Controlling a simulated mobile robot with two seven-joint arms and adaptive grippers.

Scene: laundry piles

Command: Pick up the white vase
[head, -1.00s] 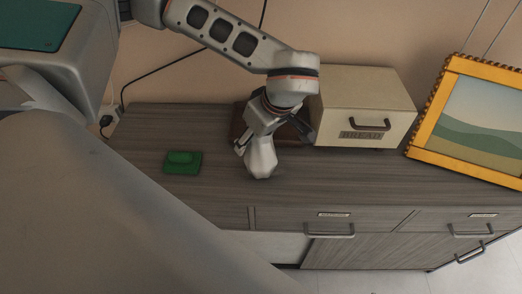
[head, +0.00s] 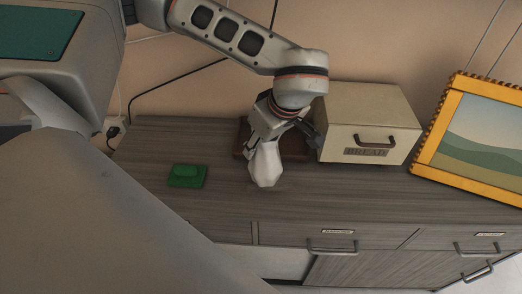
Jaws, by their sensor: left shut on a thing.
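The white vase (head: 264,166) is a small faceted shape in the head view, over the middle of the grey wooden dresser top (head: 340,192). My left gripper (head: 263,143) comes down from above and is shut on the vase's upper part. The vase looks slightly tilted. I cannot tell whether its lower end touches the dresser top. My right gripper is not in view.
A cream bread box (head: 368,115) stands just right of the gripper, with a brown object (head: 292,147) behind the vase. A green item (head: 187,176) lies to the left. A yellow-framed picture (head: 440,160) leans at the right. The dresser's front strip is clear.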

